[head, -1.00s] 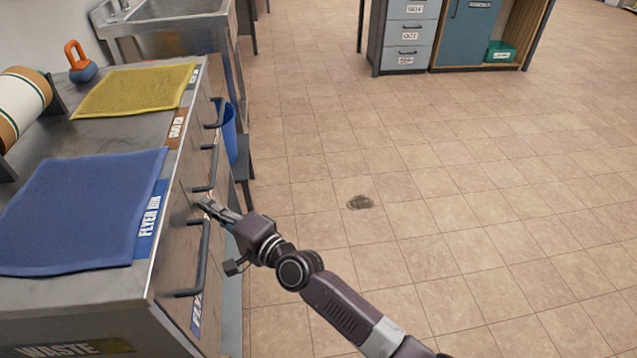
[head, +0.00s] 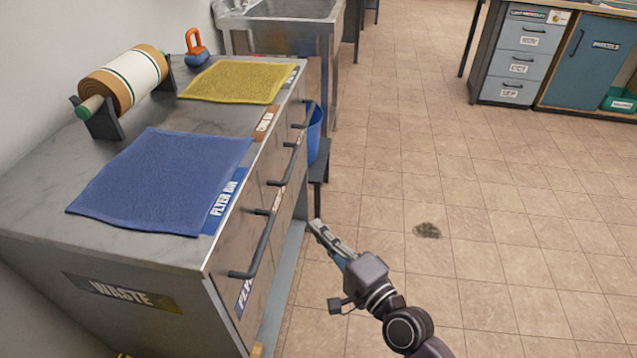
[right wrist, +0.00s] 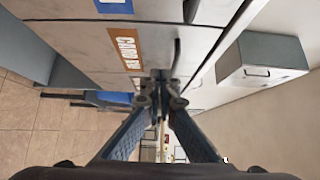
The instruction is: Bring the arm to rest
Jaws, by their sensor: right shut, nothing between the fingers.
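My right gripper (head: 316,228) is shut and empty. In the head view it is over the floor, just right of the waste cabinet's (head: 190,305) drawer fronts, and apart from the flyer bin drawer handle (head: 257,248). The right wrist view shows the gripper's fingertips (right wrist: 161,82) together, with drawer fronts and an orange card label (right wrist: 126,50) beyond them. My left gripper does not show in any view.
The cabinet top holds a blue mat (head: 165,178), a yellow mat (head: 237,82), a roll on a stand (head: 128,82) and an orange-handled kettlebell (head: 196,50). A blue bucket (head: 314,135) stands beyond the drawers. The tiled floor (head: 480,230) on the right is mostly clear, with a dark stain.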

